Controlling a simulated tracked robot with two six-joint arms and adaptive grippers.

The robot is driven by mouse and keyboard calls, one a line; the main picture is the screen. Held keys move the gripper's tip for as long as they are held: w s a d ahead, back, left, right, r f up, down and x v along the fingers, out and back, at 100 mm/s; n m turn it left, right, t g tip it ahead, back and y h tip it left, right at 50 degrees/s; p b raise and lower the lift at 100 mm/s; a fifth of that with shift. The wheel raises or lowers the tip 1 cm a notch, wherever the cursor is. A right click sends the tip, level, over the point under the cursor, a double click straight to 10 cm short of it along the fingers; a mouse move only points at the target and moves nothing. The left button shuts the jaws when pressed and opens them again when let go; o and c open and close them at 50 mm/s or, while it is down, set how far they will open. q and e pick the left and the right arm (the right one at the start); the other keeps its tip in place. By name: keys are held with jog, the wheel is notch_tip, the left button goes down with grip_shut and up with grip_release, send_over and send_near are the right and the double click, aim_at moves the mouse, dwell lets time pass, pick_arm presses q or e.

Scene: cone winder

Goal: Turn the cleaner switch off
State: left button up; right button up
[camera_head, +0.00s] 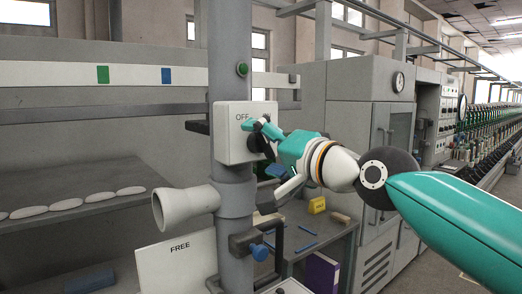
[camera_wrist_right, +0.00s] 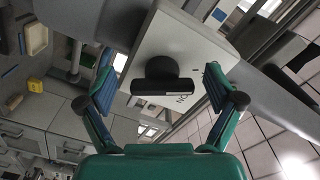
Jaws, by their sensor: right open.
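The cleaner switch is a pale grey box (camera_head: 232,150) on a vertical grey pipe, with "OFF" printed near its top and a black rotary knob (camera_head: 262,141) on its face. In the wrist view the knob (camera_wrist_right: 162,76) shows with its handle bar lying across the picture, and "ON" is upside down on the box (camera_wrist_right: 195,48). My right gripper (camera_head: 266,158) is at the front of the box, fingers open. In the wrist view its fingers (camera_wrist_right: 160,88) stand on either side of the knob, with gaps visible. My left gripper is not in view.
The vertical grey pipe (camera_head: 230,55) carries the box, with a flared side nozzle (camera_head: 178,208) below it. A "FREE" sign (camera_head: 180,260) stands lower down. A bench behind holds a yellow block (camera_head: 317,205). A grey cabinet with a gauge (camera_head: 398,82) stands to the right.

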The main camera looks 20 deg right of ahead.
jog(key=shift+s, duration=0.1)
jog(key=shift+s+d, duration=0.15)
jog(key=shift+s, duration=0.15)
jog(key=v, duration=1.1)
